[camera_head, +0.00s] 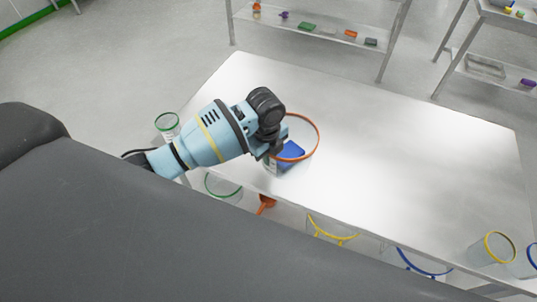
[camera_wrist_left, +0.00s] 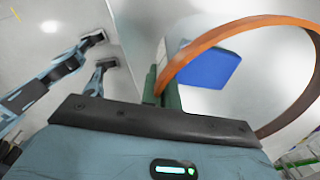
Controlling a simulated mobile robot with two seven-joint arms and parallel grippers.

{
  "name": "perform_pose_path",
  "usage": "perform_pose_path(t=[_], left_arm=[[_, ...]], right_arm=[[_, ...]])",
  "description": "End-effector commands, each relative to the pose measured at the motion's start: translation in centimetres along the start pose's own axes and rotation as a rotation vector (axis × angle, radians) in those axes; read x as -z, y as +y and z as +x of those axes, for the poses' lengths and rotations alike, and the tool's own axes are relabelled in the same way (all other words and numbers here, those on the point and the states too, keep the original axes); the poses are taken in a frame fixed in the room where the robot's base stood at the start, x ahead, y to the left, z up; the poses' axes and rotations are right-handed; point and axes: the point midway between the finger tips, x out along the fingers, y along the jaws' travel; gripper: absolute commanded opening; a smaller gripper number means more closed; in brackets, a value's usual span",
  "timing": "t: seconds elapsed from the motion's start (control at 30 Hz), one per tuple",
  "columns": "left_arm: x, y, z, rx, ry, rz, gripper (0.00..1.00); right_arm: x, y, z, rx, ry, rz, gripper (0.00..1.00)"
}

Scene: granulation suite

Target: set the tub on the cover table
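The tub (camera_head: 303,165) is clear with an orange rim and appears over the near left part of a large pale table (camera_head: 400,150), likely the cover table. A blue item shows within its outline. I cannot tell whether its base touches the table. My left gripper (camera_head: 272,152) is at the tub's left side. In the left wrist view the orange rim (camera_wrist_left: 215,37) runs between the green fingers (camera_wrist_left: 163,92), which look shut on it. Light blue arm parts with black ends (camera_wrist_left: 88,40) show at that view's left; I cannot tell whether my right gripper is among them.
Green-rimmed (camera_head: 222,188), yellow-rimmed (camera_head: 333,230) and blue-rimmed containers (camera_head: 424,268) and an orange scoop (camera_head: 266,204) lie along the table's near edge, lower down. A yellow-rimmed container (camera_head: 492,249) stands at the right. The table's middle is clear. Shelves (camera_head: 320,32) stand behind.

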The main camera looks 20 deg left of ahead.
Motion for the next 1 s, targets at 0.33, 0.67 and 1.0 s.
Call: perform_pose_path(t=[0.33, 0.67, 1.0], left_arm=[[0.0, 0.0, 0.3, 0.002, 0.0, 0.0, 0.04], [0.0, 0.0, 0.2, 0.002, 0.0, 0.0, 0.24], [-0.1, -0.2, -2.2, 0.008, -0.002, -0.001, 0.24]], right_arm=[[-0.1, 0.0, 0.0, 0.0, -0.002, 0.001, 0.36], [-0.1, 0.0, 0.0, 0.0, -0.001, 0.001, 0.36], [0.7, 0.1, -0.1, -0.002, 0.012, -0.002, 0.36]])
